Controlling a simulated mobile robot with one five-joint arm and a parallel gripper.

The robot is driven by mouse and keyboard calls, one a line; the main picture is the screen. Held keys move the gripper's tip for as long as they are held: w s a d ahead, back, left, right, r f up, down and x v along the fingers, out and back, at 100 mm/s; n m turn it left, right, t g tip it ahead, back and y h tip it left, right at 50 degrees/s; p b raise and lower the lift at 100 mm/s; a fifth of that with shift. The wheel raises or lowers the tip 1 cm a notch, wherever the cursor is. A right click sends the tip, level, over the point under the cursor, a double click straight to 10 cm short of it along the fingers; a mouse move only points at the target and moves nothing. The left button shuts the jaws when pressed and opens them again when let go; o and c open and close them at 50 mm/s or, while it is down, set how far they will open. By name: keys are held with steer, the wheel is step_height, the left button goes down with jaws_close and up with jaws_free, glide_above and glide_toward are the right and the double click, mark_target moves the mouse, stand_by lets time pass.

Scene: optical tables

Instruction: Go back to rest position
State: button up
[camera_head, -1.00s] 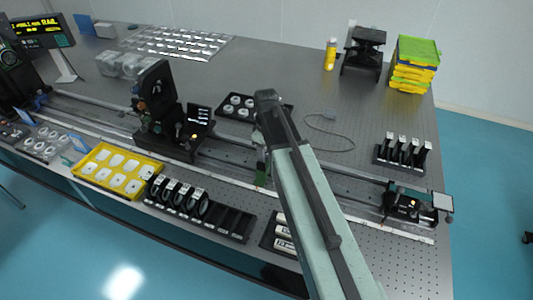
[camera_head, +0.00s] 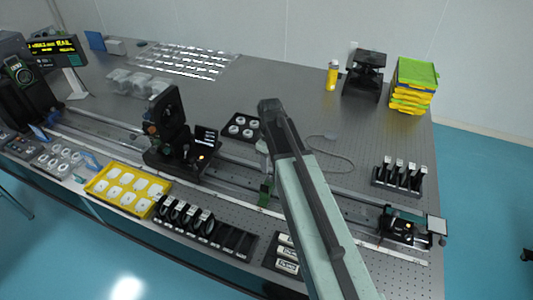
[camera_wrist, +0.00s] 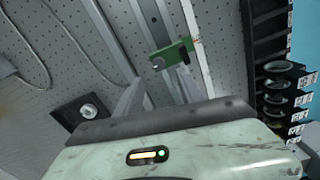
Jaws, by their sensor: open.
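My arm reaches over the optical table (camera_head: 300,75) in the head view, its upper end above the long rail. In the wrist view my gripper (camera_wrist: 155,88) is open, with two grey fingers apart and nothing seen between them. Beyond the fingers, a green carrier (camera_wrist: 172,53) sits on the rail. The arm hides part of the rail and table.
A black optical mount (camera_head: 170,125) stands on the rail to the left. A yellow tray (camera_head: 128,188) and a black rack of lenses (camera_head: 205,228) line the front edge. Yellow-green bins (camera_head: 413,85) and a yellow bottle (camera_head: 332,76) stand at the back right.

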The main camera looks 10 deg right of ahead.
steer(key=s+m, duration=0.9)
steer(key=s, duration=0.2)
steer(key=shift+s+d, duration=0.2)
steer(key=shift+s, duration=0.05)
stand_by(0.5)
